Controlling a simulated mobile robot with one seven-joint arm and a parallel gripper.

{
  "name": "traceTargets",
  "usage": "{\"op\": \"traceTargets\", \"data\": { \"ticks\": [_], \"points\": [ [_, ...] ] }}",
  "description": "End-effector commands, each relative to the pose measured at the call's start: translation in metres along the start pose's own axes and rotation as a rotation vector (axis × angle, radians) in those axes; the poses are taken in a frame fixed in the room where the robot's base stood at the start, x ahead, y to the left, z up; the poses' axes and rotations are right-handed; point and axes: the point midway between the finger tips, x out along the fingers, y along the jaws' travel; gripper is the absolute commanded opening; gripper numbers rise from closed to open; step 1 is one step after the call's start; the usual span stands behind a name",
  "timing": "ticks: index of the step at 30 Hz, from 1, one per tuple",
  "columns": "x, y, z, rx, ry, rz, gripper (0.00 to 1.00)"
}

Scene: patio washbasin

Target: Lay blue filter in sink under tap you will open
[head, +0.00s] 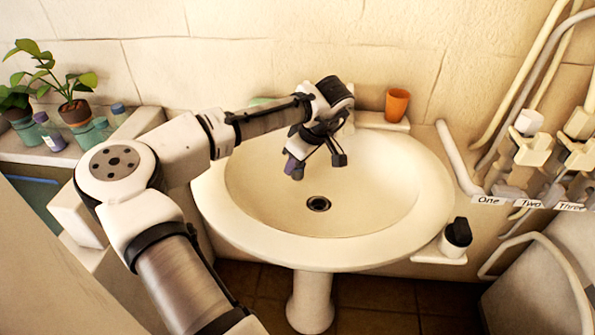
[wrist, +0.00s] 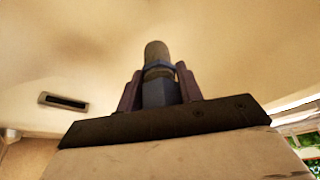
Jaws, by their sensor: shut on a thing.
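My gripper (head: 294,163) hangs over the white sink (head: 420,215), pointing down, a little above and left of the drain (head: 318,204). In the wrist view, my gripper's two purplish fingers (wrist: 159,91) are shut on a small blue-grey cylinder with a hexagonal collar and a brownish end, apparently the blue filter (wrist: 158,70). In the head view, its lower end shows as a small greyish tip at the fingers. I cannot tell whether it touches the basin. The tap at the back of the sink is mostly hidden behind my wrist.
On the right wall, several pipes carry pale valve handles (head: 533,150) above labels One (head: 488,200), Two and Three. An orange cup (head: 397,105) stands on the back ledge. A black-topped bottle (head: 456,236) stands right of the sink. Plants (head: 73,111) and jars stand left.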

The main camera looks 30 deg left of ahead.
Motion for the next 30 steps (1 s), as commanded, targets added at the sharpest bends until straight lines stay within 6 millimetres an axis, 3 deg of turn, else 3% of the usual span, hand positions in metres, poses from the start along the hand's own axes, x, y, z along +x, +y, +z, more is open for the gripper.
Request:
{"op": "traceTargets", "data": {
  "ticks": [9,21,22,26,30],
  "points": [
    [0.034,0.0,0.015,0.002,-0.001,0.0,0.1],
    [0.04,0.0,0.017,0.001,-0.002,0.001,0.1],
    [0.039,0.0,0.017,0.001,-0.001,0.001,0.39],
    [0.039,0.0,0.016,0.001,-0.001,0.001,0.56],
    [0.039,0.0,0.016,0.001,-0.001,0.001,0.58]
  ]
}}
